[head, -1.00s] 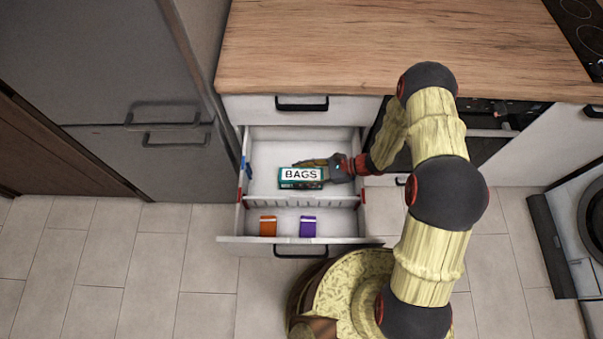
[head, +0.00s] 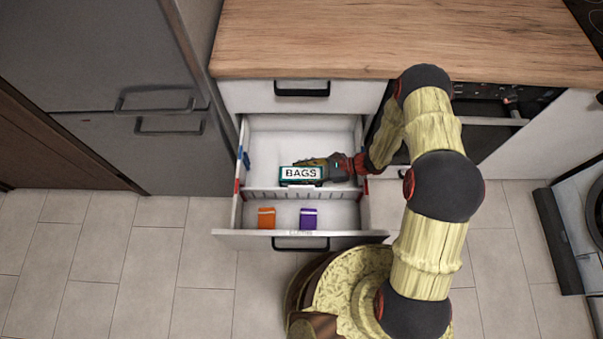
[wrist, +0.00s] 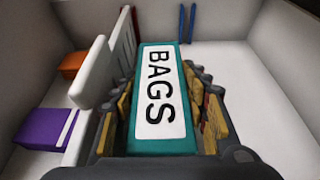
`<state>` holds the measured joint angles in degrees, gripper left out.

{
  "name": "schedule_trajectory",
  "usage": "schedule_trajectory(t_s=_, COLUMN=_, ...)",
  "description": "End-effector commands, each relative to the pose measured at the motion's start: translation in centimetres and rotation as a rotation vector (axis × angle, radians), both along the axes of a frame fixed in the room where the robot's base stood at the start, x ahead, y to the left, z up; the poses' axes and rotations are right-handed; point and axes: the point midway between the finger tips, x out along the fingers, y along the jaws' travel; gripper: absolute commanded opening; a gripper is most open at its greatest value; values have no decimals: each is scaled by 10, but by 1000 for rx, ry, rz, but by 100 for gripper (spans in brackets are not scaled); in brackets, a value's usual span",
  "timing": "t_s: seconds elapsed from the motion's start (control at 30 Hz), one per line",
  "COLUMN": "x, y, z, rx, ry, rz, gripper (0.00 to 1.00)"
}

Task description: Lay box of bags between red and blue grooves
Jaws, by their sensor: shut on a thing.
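The box of bags (head: 301,174) is teal with a white BAGS label facing up. My gripper (head: 320,167) is shut on it, coming in from the right; in the wrist view a finger lies along each long side of the box (wrist: 160,95). The box is over the drawer's rear compartment, close behind the divider (head: 280,194). Red grooves (head: 237,186) are on the drawer's side walls near the divider. Blue grooves (head: 246,159) are farther back, and show in the wrist view (wrist: 187,23). I cannot tell whether the box touches the floor.
The open drawer's front compartment holds an orange box (head: 266,217) and a purple box (head: 308,218). The rear compartment's white floor (head: 285,138) is otherwise clear. A worktop (head: 400,35) stands above, and the drawer walls enclose the box.

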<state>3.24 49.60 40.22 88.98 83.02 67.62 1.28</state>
Motion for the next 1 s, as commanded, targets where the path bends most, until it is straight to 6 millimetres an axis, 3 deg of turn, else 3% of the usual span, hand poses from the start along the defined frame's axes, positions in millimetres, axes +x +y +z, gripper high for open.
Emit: schedule_trajectory(t_s=1.0, x=-2, y=0, z=-13, rx=0, ry=5, rz=0, gripper=10)
